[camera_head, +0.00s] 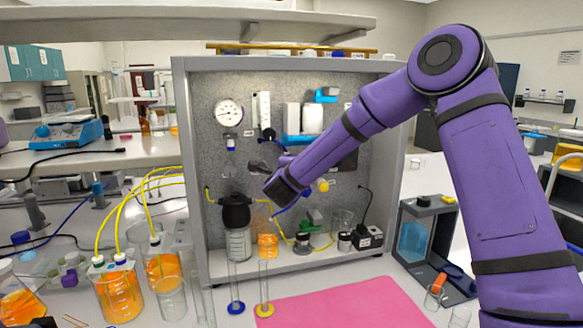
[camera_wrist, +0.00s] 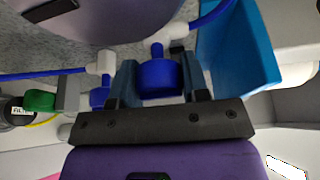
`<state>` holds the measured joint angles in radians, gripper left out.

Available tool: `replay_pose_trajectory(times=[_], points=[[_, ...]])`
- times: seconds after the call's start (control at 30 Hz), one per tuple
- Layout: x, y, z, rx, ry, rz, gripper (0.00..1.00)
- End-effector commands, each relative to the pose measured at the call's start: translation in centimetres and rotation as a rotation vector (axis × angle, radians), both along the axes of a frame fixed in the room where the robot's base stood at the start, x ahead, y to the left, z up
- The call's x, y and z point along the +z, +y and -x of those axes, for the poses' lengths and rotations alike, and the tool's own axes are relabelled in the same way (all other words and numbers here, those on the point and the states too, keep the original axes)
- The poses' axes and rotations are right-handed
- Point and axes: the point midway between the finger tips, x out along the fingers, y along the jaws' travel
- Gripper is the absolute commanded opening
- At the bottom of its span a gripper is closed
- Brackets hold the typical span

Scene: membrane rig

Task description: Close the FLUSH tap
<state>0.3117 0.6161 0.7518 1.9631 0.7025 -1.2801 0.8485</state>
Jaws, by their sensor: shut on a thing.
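In the wrist view, my gripper (camera_wrist: 155,64) is shut on a blue tap handle (camera_wrist: 159,82), with one finger on each side of it. The handle hangs on a white fitting in front of the grey speckled panel. No FLUSH label is readable, so I cannot tell from lettering which tap this is. In the head view, my wrist ends in front of the panel (camera_head: 349,108) and hides the fingers and the held handle.
A second blue handle (camera_wrist: 98,97) is just left of my fingers, and a green one (camera_wrist: 39,100) is farther left. A blue box-like part (camera_wrist: 240,48) is close on the right. Below the panel stand a black-topped bottle (camera_head: 236,214) and a pink mat (camera_head: 345,304).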

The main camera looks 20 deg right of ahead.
Motion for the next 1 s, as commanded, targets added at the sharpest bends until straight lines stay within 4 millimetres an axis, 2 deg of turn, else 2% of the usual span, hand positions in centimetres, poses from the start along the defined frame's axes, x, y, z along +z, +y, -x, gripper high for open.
replay_pose_trajectory(times=[0.3,0.83,0.87,0.97,1.0], points=[[-0.07,0.00,0.00,0.000,0.001,-0.117,0.18],[-0.10,0.00,0.00,0.000,0.001,-0.140,0.18],[-0.11,0.00,0.00,0.000,0.001,-0.140,0.44],[-0.10,0.00,0.00,0.000,0.001,-0.140,0.67],[-0.09,0.01,0.00,0.001,0.001,-0.140,0.68]])
